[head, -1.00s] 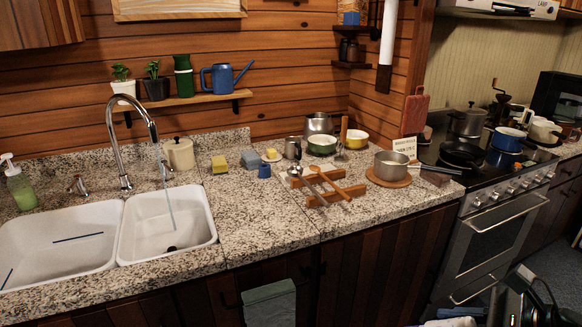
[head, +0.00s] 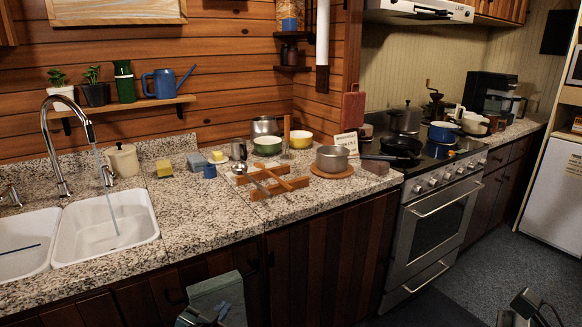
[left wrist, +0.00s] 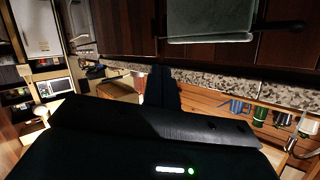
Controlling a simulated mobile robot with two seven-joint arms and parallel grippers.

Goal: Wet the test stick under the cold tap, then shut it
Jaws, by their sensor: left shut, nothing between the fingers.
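The chrome tap (head: 52,150) arches over the double sink, and a thin stream of water (head: 111,208) falls from it into the right basin (head: 72,245). One tap handle (head: 107,176) stands right of the spout and another (head: 10,196) left of it; I cannot tell which is cold. A thin dark blue stick (head: 20,249) lies in the left basin. My left gripper (head: 203,317) is low in front of the cabinets, away from the sink; its dark fingers (left wrist: 160,88) look shut and empty in the left wrist view. My right gripper (head: 526,304) is partly visible at bottom right, jaws unclear.
A grey towel (head: 217,297) hangs on the cabinet front near my left gripper. The stove (head: 440,215) stands to the right. The floor (head: 480,265) before it is clear.

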